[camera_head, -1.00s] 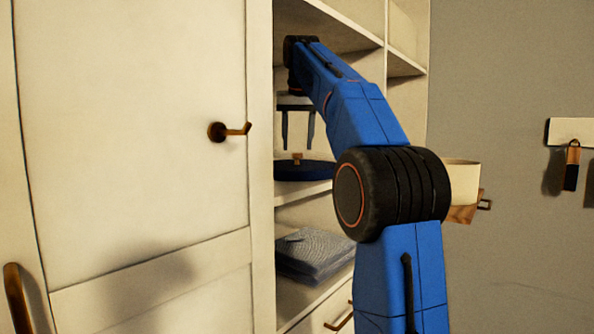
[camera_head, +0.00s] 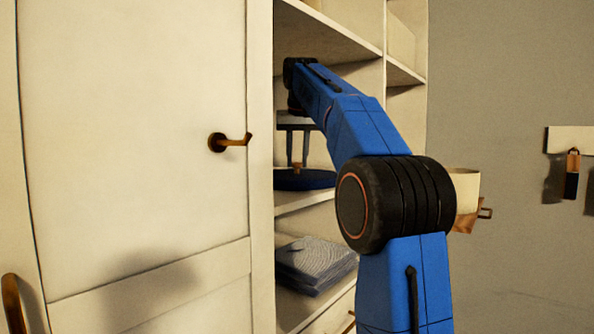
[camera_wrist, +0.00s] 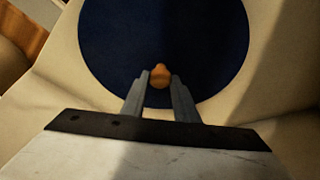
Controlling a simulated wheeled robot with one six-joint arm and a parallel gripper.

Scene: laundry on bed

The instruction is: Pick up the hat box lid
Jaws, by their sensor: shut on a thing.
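The hat box lid (camera_head: 304,180) is a flat, round, dark blue disc with a small brass knob (camera_head: 297,168) on top. It lies level on a shelf inside the open wardrobe. In the wrist view the lid (camera_wrist: 115,40) fills the upper middle, with its knob (camera_wrist: 160,76) between my fingertips. My gripper (camera_head: 298,162) reaches down from above and is shut on the knob; it also shows in the wrist view (camera_wrist: 160,82). I cannot tell whether the lid is clear of the shelf.
Folded grey-blue cloth (camera_head: 313,265) lies on the shelf below. A white wardrobe door (camera_head: 130,120) with a brass handle stands at the left. Another shelf (camera_head: 325,38) is close above my arm. A cream container (camera_head: 466,187) stands at the right by the grey wall.

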